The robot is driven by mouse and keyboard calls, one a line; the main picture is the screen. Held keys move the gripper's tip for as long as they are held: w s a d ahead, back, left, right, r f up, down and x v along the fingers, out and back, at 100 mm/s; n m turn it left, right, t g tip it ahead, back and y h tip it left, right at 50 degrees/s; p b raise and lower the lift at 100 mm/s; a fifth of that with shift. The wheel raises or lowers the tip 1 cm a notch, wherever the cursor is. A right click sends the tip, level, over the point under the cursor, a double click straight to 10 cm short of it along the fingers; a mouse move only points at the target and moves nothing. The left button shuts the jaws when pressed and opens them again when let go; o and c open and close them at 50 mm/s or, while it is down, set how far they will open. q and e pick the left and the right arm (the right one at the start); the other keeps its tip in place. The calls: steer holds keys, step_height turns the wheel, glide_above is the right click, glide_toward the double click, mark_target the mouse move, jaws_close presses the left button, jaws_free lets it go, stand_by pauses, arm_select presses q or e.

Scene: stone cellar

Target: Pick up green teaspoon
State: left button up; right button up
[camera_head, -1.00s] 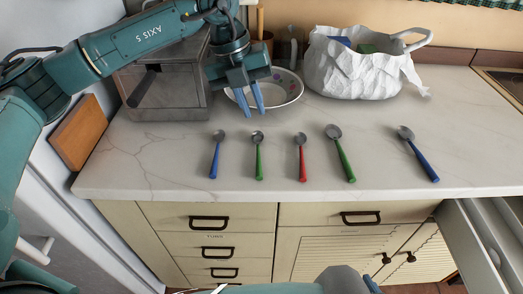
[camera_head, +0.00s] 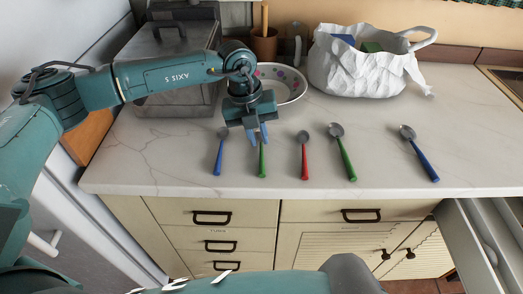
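The smaller green-handled spoon (camera_head: 262,169), the green teaspoon, lies on the counter, second from the left in a row of spoons. Its handle points toward the front edge. My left gripper (camera_head: 258,136) is directly over its bowl end and hides that part. The gripper's two blue fingers point down and stand apart, so it is open. Whether the fingers touch the spoon or the counter cannot be told. A larger green-handled spoon (camera_head: 348,166) lies further right. My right gripper is not in view.
A blue spoon (camera_head: 218,160) lies just left and a red spoon (camera_head: 304,161) just right of the teaspoon. Another blue spoon (camera_head: 424,163) lies far right. Behind stand a metal box (camera_head: 171,65), a bowl (camera_head: 290,90) and a white bag (camera_head: 365,73).

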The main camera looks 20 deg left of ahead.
arm_select(q)
steer(key=shift+d+f, duration=0.1)
steer(key=shift+f, duration=0.55)
jaws_close()
